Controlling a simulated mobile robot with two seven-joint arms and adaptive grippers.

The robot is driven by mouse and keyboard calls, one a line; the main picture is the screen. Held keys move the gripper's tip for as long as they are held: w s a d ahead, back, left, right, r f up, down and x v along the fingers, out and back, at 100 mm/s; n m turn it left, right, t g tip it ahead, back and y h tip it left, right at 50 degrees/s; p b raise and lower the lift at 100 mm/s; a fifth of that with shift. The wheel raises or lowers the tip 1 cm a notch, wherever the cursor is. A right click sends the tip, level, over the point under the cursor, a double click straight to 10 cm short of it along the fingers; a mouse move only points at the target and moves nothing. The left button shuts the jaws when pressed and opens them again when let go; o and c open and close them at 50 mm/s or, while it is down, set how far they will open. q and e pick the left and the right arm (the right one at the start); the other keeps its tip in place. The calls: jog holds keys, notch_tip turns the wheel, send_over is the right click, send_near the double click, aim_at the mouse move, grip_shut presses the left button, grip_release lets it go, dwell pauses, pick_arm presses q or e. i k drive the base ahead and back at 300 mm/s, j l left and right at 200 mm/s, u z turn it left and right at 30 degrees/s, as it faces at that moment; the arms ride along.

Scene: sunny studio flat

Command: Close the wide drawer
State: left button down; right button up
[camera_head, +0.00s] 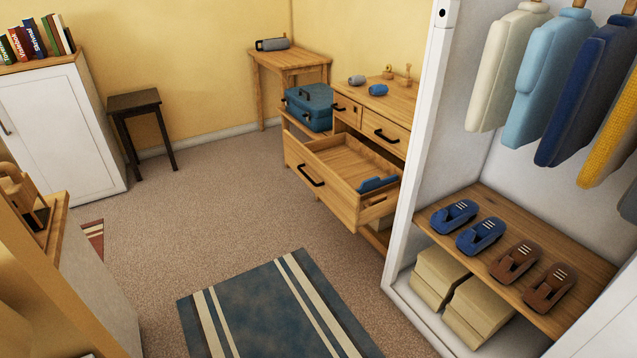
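The wide drawer (333,200) is pulled far out of a wooden dresser (397,98) in the middle right of the head view. Its front carries a dark bar handle (310,176). A folded blue item (377,184) lies inside at the right end, and the rest of the drawer's floor looks bare. Two smaller drawers above it, one with a dark handle (386,135), look shut. Neither of my grippers is in view.
A striped blue rug (275,315) lies on the open carpet before the dresser. A white wardrobe frame (420,130) stands close to the drawer's right, with shoes (480,236) on its shelf. A blue case (310,105) sits left of the small drawers. A dark stool (137,105) stands further left.

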aim_at(333, 166)
jog(key=i+l, duration=0.25)
jog(key=i, duration=0.25)
jog(key=i+l+z, duration=0.1)
jog(key=i+l, duration=0.15)
jog(key=i, duration=0.3)
jog(key=i+l, duration=0.2)
jog(key=i, duration=0.3)
